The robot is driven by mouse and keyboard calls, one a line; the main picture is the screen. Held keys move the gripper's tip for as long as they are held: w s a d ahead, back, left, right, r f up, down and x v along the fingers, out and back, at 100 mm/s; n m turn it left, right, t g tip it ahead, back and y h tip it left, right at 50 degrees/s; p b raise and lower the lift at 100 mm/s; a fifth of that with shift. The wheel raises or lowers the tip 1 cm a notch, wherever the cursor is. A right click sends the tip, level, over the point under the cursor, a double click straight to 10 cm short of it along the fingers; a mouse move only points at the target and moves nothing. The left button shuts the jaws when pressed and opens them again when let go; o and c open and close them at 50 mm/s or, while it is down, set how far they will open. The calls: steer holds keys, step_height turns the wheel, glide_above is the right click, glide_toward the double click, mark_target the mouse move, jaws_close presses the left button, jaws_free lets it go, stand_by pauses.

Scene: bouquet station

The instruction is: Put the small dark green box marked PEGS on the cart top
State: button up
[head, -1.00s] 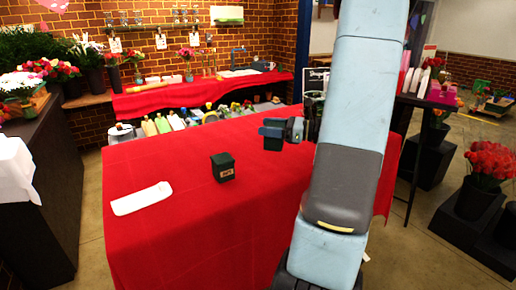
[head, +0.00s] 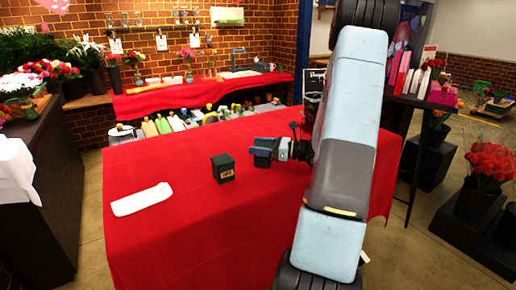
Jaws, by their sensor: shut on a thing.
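I cannot make out for sure which surface is the cart top.
A white folded cloth (head: 142,199) lies at the table's front left. Several bottles and tools (head: 190,119) line a surface behind the table. A dark side table (head: 428,103) with pink boxes and red roses (head: 488,164) stand at right. The red cloth's middle front is clear.

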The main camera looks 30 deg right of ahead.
steer(key=shift+f, duration=0.2)
steer(key=o, duration=1.1)
